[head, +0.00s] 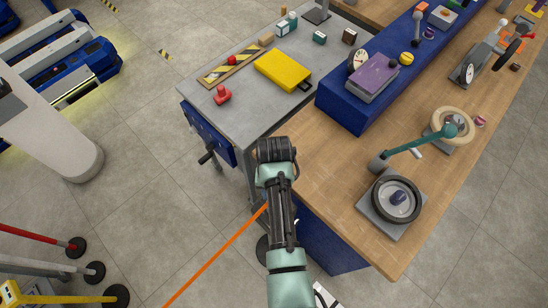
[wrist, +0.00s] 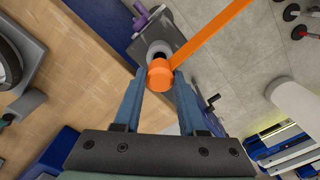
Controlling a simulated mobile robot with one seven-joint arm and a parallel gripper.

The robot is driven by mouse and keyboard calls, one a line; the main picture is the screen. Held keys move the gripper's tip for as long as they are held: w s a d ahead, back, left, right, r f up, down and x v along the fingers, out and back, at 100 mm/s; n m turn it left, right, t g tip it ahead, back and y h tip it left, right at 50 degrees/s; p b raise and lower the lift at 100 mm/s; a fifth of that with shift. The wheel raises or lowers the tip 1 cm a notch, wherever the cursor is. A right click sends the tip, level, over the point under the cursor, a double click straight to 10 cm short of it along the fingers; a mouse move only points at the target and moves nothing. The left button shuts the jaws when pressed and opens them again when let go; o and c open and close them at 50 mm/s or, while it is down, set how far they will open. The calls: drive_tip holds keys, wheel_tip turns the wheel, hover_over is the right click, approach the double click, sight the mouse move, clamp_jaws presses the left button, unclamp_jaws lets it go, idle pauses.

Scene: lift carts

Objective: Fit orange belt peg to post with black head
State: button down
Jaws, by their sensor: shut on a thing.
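My gripper (wrist: 160,84) is shut on the orange belt peg (wrist: 161,76), a short round orange piece between the two blue-grey fingers. The orange belt (wrist: 210,35) runs from the peg to the upper right in the wrist view. A dark round end with a pale rim (wrist: 159,48), probably the post's black head, shows just beyond the peg. I cannot tell whether they touch. In the head view my gripper (head: 275,150) is over the gap by the workbench's left edge. Its fingers and the peg are hidden there. The belt (head: 215,258) stretches to the lower left.
A wooden workbench (head: 340,205) with a wheel on a plate (head: 397,199) lies to the right. A grey metal cart (head: 225,115) with a crank (head: 207,153) stands ahead. Open floor lies left.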

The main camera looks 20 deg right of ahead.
drive_tip(key=shift+f+b, duration=1.6)
drive_tip(key=shift+f, duration=0.6)
drive_tip(key=shift+c, duration=2)
unclamp_jaws()
wheel_tip(320, 180, up, 13)
drive_tip(key=shift+b, duration=0.8)
